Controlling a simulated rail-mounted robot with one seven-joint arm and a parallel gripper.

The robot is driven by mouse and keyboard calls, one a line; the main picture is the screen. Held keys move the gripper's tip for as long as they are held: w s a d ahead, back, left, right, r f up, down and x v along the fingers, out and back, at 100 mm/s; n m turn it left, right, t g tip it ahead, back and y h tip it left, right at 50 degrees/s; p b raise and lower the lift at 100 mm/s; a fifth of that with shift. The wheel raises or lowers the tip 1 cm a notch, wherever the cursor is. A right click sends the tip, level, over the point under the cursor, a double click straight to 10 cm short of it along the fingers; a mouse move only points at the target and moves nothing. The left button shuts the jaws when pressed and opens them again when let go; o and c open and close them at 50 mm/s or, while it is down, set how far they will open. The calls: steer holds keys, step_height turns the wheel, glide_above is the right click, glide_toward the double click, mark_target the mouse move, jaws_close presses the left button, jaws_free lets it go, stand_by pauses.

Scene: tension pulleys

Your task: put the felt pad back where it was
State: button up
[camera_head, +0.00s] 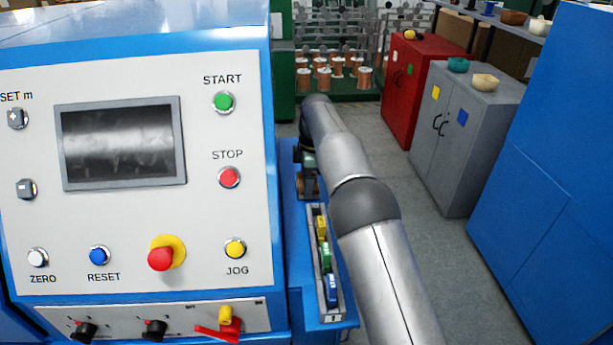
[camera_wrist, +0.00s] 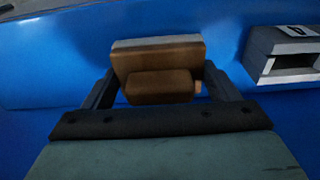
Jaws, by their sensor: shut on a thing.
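A brown block with a pale grey layer along its far edge, which looks like the felt pad (camera_wrist: 157,53), is in the wrist view. A smaller brown block part stands out on its near side. My gripper (camera_wrist: 158,82) is shut on it, with a dark finger on each side. The pad is over or on a blue surface (camera_wrist: 50,65); I cannot tell whether it touches. In the head view my gripper (camera_head: 306,180) is beyond the rack, low over the blue ledge, and a small brown patch shows at its end.
A grey rack (camera_head: 335,316) with yellow, green and blue pieces stands on the ledge near my arm. A grey open-ended holder (camera_wrist: 292,75) is at the right of the wrist view. The control panel (camera_head: 205,200) rises at left. Cabinets stand right, across the floor.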

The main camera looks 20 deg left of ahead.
steer(key=shift+f, duration=0.25)
steer(key=o, duration=0.9)
steer(key=shift+f, duration=0.2)
